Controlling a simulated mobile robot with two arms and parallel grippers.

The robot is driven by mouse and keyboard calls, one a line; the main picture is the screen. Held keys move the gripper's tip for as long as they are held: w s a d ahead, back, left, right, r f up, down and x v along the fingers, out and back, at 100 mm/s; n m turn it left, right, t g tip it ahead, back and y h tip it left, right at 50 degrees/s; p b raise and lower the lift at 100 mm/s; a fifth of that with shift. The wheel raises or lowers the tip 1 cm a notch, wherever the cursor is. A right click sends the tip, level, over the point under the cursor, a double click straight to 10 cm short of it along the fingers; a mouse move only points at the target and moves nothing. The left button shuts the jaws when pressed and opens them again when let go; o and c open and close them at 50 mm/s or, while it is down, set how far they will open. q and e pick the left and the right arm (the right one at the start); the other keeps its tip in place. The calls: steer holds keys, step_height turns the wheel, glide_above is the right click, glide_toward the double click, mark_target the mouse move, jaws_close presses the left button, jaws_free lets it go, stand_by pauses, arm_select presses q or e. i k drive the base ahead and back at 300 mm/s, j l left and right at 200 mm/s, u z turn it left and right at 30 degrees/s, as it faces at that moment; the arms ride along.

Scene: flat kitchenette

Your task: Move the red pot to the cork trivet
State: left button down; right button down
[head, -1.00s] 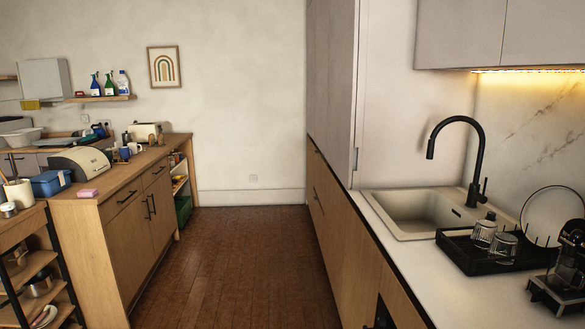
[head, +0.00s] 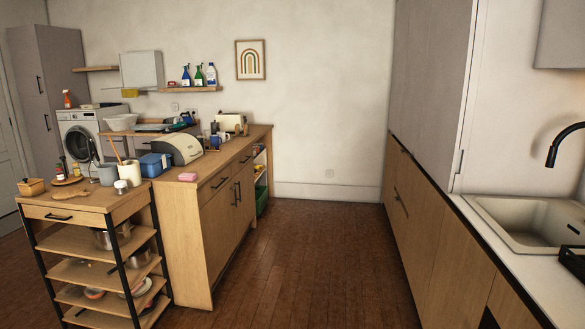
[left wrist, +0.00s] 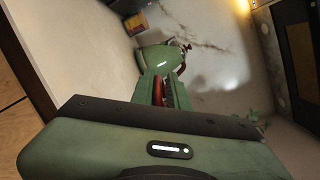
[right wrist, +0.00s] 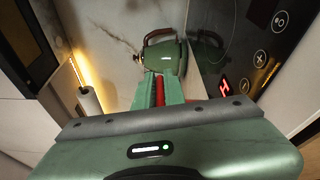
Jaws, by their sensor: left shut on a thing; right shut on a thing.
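My left gripper (left wrist: 165,82) is shut on a narrow red part of the red pot (left wrist: 158,93), which shows between its green fingers in the left wrist view. My right gripper (right wrist: 160,82) is shut on another red part, seen as a strip between its fingers in the right wrist view. Most of the pot is hidden by the fingers and gripper bodies, so I cannot tell its tilt. Neither gripper nor the pot shows in the head view. I cannot make out the cork trivet in any view.
A green kettle (right wrist: 168,58) stands beyond the fingers in the right wrist view, near a black hob (right wrist: 222,45). In the head view, a wooden shelf cart (head: 92,197) and a wooden counter (head: 222,172) stand left. A sink (head: 525,222) is right. Open floor (head: 310,255) lies between.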

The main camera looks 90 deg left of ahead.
mark_target(69, 191)
steer(key=u, duration=3.85)
steer(key=i+u, duration=0.25)
steer(key=i, duration=0.15)
steer(key=i+l+u, duration=0.3)
steer(key=i+l, duration=0.1)
steer(key=i, duration=0.65)
steer(key=i+l, duration=0.1)
steer(key=i, duration=0.7)
steer(key=i+j+z, duration=0.1)
steer(key=i, duration=1.25)
steer(key=i+z, duration=0.2)
